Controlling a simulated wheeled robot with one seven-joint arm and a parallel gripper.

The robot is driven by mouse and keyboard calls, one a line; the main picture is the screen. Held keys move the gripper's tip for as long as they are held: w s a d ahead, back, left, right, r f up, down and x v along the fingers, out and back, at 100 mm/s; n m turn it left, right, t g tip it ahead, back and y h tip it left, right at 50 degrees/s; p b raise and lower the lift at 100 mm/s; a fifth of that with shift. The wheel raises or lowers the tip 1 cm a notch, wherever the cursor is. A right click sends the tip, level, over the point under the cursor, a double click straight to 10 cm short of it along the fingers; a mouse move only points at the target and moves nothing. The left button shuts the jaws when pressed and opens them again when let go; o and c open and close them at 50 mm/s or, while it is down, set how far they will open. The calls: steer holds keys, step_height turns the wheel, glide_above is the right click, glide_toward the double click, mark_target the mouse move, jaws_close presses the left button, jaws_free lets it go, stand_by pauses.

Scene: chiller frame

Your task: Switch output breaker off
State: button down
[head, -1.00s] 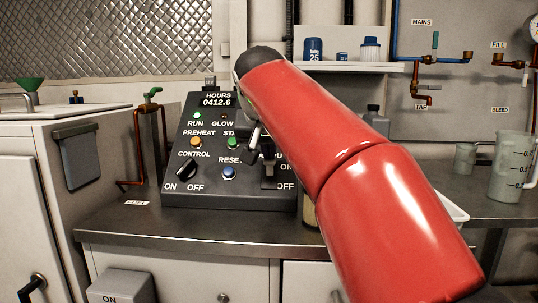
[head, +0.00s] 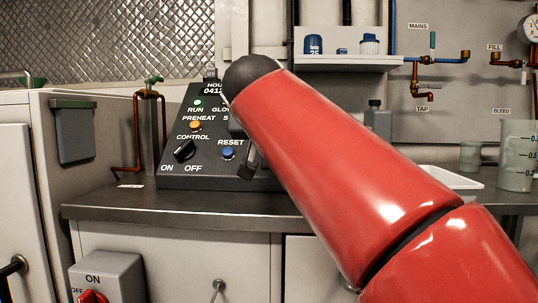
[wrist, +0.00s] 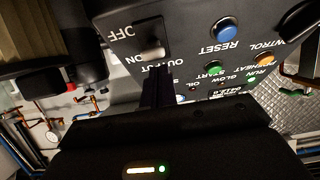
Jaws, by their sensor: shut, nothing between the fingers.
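The output breaker (wrist: 152,48) is a dark plate with a light-tipped lever on the sloped black control panel (head: 180,165). The wrist view shows it upside down, with OFF at the plate's upper end and ON near its lower end. The lever's light tip appears nearer ON. My gripper (wrist: 158,72) is shut and empty, its fingers close to the breaker at the OUTPUT label; contact cannot be told. In the head view my gripper (head: 247,168) shows just right of the blue RESET button (head: 228,153), and my red arm hides the breaker.
The CONTROL knob (head: 184,150) and lit RUN lamp (head: 197,102) sit on the same panel. The steel counter (head: 180,208) runs below it. A grey ON/OFF box (head: 108,270) with a red knob is at lower left. A white tray (head: 455,180) and clear jug (head: 516,160) stand right.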

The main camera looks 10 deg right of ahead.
steer(key=shift+r, duration=0.1)
steer(key=shift+s+a+b, duration=0.2)
steer(key=shift+s+b, duration=0.1)
steer(key=shift+s, duration=0.4)
